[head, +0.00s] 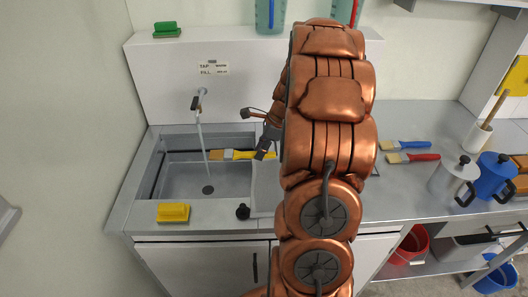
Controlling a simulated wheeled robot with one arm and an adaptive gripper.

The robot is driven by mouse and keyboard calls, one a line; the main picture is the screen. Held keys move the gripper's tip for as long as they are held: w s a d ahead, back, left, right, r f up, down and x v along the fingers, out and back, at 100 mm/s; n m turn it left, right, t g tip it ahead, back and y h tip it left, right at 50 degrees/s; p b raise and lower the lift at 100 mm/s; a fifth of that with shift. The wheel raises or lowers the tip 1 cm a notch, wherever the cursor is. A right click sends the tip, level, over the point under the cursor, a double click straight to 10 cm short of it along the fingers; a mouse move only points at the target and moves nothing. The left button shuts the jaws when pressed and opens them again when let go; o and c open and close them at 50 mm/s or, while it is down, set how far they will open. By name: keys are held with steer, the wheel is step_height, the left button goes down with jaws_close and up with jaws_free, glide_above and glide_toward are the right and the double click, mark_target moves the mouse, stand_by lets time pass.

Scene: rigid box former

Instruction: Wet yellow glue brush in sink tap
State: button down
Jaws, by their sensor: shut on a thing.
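The yellow glue brush (247,155) is held level over the sink basin, its tan bristles pointing left. My gripper (264,150) is shut on the handle's right end, at the basin's right side. The sink (178,182) is set into the steel counter. The tap (197,101) is on the back wall panel, and a thin stream of water runs from it down towards the dark drain. The bristle end is right beside the stream; I cannot tell whether they touch. My arm hides part of the counter and the wall behind.
A blue-handled brush (405,145) and a red-handled brush (412,157) lie on the right counter. White (454,177) and blue (493,176) pots stand farther right.

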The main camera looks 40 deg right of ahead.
steer(key=w+d+f+p, duration=0.1)
steer(key=w+f+p, duration=0.1)
steer(key=w, duration=0.8)
steer(key=shift+w+d, duration=0.15)
steer(key=shift+d, duration=0.1)
steer(key=shift+d+p, duration=0.15)
steer(key=shift+p, duration=0.15)
stand_by(0.6)
steer(key=shift+d, duration=0.5)
steer(key=shift+a+p, duration=0.2)
steer(key=shift+p, duration=0.1)
steer(key=shift+a, duration=0.35)
